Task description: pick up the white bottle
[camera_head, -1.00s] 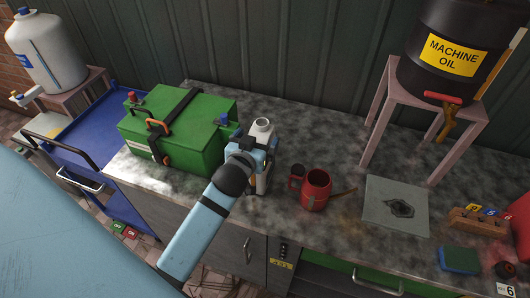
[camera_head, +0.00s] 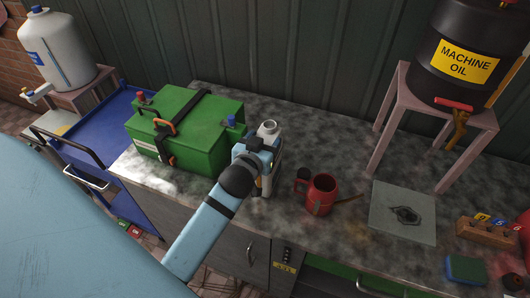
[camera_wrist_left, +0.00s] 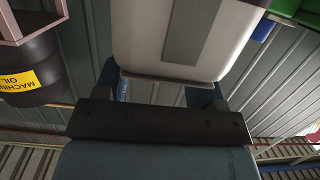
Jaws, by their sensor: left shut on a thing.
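The white bottle (camera_head: 268,129) stands upright on the grey worktop, or very slightly above it; I cannot tell which. It is right of the green box and left of the red can. My left gripper (camera_head: 262,151) is shut around the bottle's upper body and hides part of its front. In the left wrist view the bottle (camera_wrist_left: 150,40), white with a grey stripe, fills the space between the fingers of the left gripper (camera_wrist_left: 158,92). My right gripper is in neither view.
A green box (camera_head: 190,130) stands close left of the bottle. A red can (camera_head: 321,193) with a spout stands close right. A grey plate (camera_head: 402,212) lies farther right, near a stand (camera_head: 389,113) bearing a black oil drum (camera_head: 450,60). Bare worktop lies behind the bottle.

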